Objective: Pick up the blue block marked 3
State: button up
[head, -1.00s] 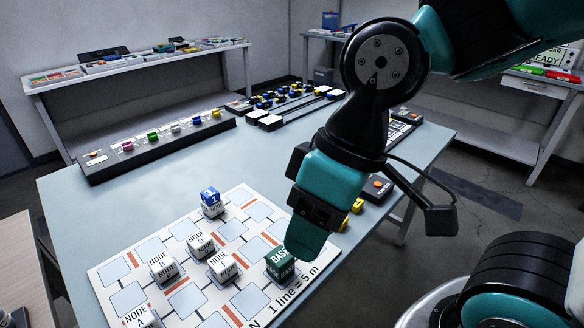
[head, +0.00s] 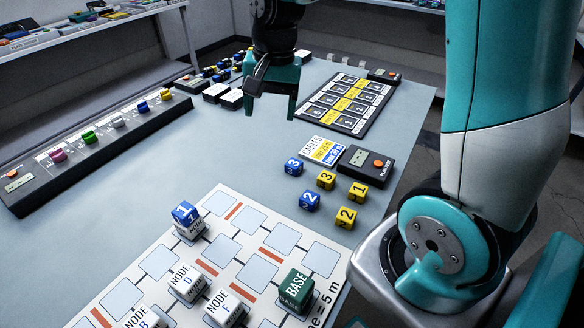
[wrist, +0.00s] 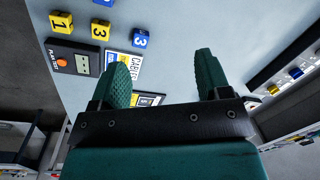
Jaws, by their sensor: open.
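The blue block marked 3 (head: 293,167) sits on the table beside the cables card, left of the yellow block marked 3 (head: 326,180). It also shows in the wrist view (wrist: 140,39), near the top, left of centre. My gripper (head: 271,108) is open and empty above the table, up and left of the blue block in the head view. Its two teal fingers are spread apart in the wrist view (wrist: 163,72), with the blue block beyond them and not between them. A blue block marked 2 (head: 309,200) stands just in front of the blue 3.
Yellow blocks marked 1 (head: 357,191) and 2 (head: 345,217) stand close by. A cables card (head: 323,150) and a dark device (head: 365,166) lie behind the blocks. A node board (head: 160,262) with cubes is in front.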

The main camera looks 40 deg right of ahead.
jog(key=w+d+f+m+h, duration=0.1)
jog(key=w+d+f+m, duration=0.3)
jog(key=d+m, duration=0.3)
send_over(294, 163)
jog(key=shift+n+g, duration=0.3)
jog(key=shift+n, duration=0.1)
jog(key=f, duration=1.1)
jog(key=shift+w+f, duration=0.25)
jog(key=shift+s+f, duration=0.2)
jog(key=shift+f, duration=2.9)
jog(key=shift+c, duration=0.2)
jog(key=c, duration=1)
